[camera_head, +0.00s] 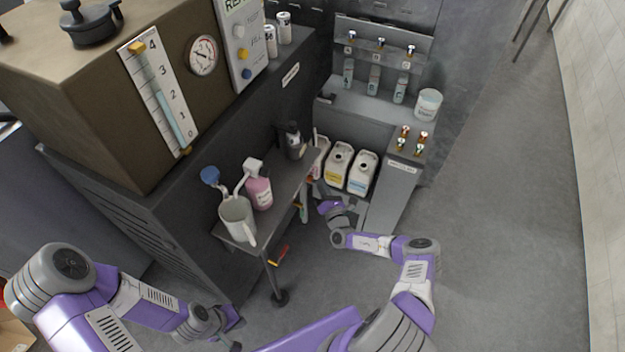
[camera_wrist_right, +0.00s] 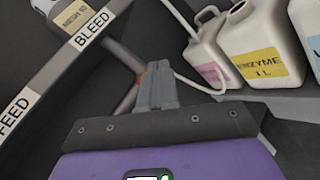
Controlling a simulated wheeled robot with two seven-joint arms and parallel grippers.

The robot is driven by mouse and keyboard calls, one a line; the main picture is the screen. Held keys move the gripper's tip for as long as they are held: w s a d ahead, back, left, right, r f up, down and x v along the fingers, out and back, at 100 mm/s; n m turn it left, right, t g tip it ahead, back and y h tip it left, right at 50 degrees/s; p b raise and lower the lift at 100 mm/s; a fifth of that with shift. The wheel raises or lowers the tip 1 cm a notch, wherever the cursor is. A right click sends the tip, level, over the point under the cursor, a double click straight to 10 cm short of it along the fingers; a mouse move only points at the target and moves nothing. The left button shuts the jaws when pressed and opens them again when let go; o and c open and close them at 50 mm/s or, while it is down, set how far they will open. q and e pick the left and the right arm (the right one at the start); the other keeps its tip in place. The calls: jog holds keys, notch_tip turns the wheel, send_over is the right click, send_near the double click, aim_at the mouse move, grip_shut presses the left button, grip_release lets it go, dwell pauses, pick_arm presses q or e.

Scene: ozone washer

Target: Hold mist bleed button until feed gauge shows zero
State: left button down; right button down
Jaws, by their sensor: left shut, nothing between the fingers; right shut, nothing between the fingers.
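A white label reading BLEED (camera_wrist_right: 92,27) and one reading FEED (camera_wrist_right: 18,112) are on a dark strip at the left of the right wrist view. No button or gauge face shows beside them there. In the head view a round dial (camera_head: 203,55) is on the brown machine; its label cannot be read. My right gripper (camera_head: 318,188) is beside the end of the dark side shelf, near the jugs. In the right wrist view its fingers (camera_wrist_right: 157,78) are shut and empty, right of and below the BLEED label. My left gripper (camera_head: 235,338) is low at the bottom, shut, partly hidden by its arm.
The brown machine (camera_head: 70,100) carries a scaled tube (camera_head: 162,95) and a panel with coloured buttons (camera_head: 241,52). A jug (camera_head: 237,220) and a pink bottle (camera_head: 259,192) stand on the side shelf. The enzyme jug (camera_wrist_right: 258,45) is near my right gripper. The floor at right is clear.

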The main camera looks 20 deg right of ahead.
jog(key=shift+w+a, duration=0.1)
jog(key=shift+a, duration=0.05)
jog(key=shift+w+a, duration=0.15)
jog(key=shift+w, duration=0.05)
jog(key=shift+w+a, duration=0.35)
jog(key=shift+w, duration=0.05)
dwell(2.5)
dwell(0.5)
jog(key=shift+s+d+p, duration=0.35)
jog(key=shift+s+d, duration=0.25)
jog(key=shift+s, duration=0.1)
jog(key=s+d+p, duration=0.1)
jog(key=s+d, duration=0.2)
jog(key=s, duration=0.1)
jog(key=shift+d, duration=0.15)
